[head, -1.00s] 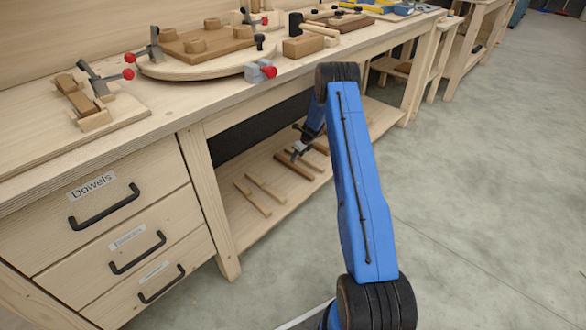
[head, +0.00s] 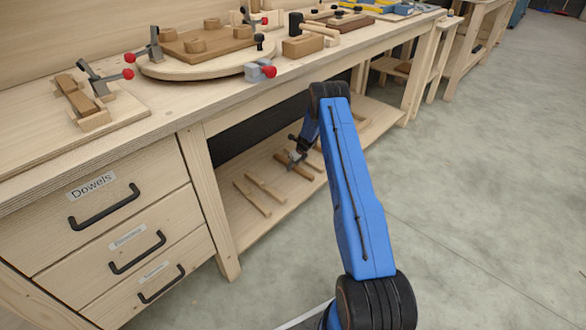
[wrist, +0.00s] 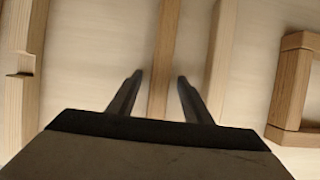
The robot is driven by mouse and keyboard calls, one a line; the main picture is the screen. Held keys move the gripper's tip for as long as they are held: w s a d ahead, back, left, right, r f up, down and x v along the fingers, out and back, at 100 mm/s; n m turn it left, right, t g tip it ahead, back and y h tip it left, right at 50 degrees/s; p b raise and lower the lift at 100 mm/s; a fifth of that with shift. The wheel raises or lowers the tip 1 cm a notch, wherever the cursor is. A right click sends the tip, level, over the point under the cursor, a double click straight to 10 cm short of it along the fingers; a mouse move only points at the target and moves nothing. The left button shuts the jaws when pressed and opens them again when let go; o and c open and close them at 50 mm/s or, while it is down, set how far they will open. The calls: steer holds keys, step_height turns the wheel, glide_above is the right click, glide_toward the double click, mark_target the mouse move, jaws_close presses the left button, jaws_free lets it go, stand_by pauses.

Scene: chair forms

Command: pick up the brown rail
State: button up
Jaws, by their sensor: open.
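The brown rail (wrist: 163,55) runs lengthwise between my gripper's two fingers in the wrist view. My gripper (wrist: 159,79) is open, with one finger on each side of the rail and visible space between them. The near part of the rail is hidden behind my gripper's body. In the head view, the brown rail (head: 297,168) lies on the lower shelf (head: 240,222) under the workbench. My gripper (head: 293,160) is small there, at the rail, and partly covers it. I cannot tell its exact height over the shelf.
In the wrist view, a paler rail (wrist: 220,60) lies close by the right finger. A notched pale piece (wrist: 25,62) is at left and a brown frame (wrist: 292,75) at right. The workbench top (head: 215,108) overhangs the shelf; drawers (head: 110,210) stand at left.

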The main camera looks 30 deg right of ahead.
mark_target(296, 166)
jaws_close()
steer(key=shift+r, duration=0.6)
step_height(296, 166, up, 2)
steer(key=shift+r, duration=0.1)
steer(key=shift+s+d+r, duration=0.15)
steer(key=shift+s+d, duration=0.15)
steer(key=shift+s, duration=0.35)
steer(key=s+d, duration=0.1)
steer(key=s, duration=0.4)
steer(key=s+d, duration=0.2)
steer(key=s, duration=0.3)
steer(key=s+d, duration=0.2)
steer(key=s, duration=0.3)
steer(key=shift+s+d, duration=0.25)
steer(key=shift+s, duration=0.05)
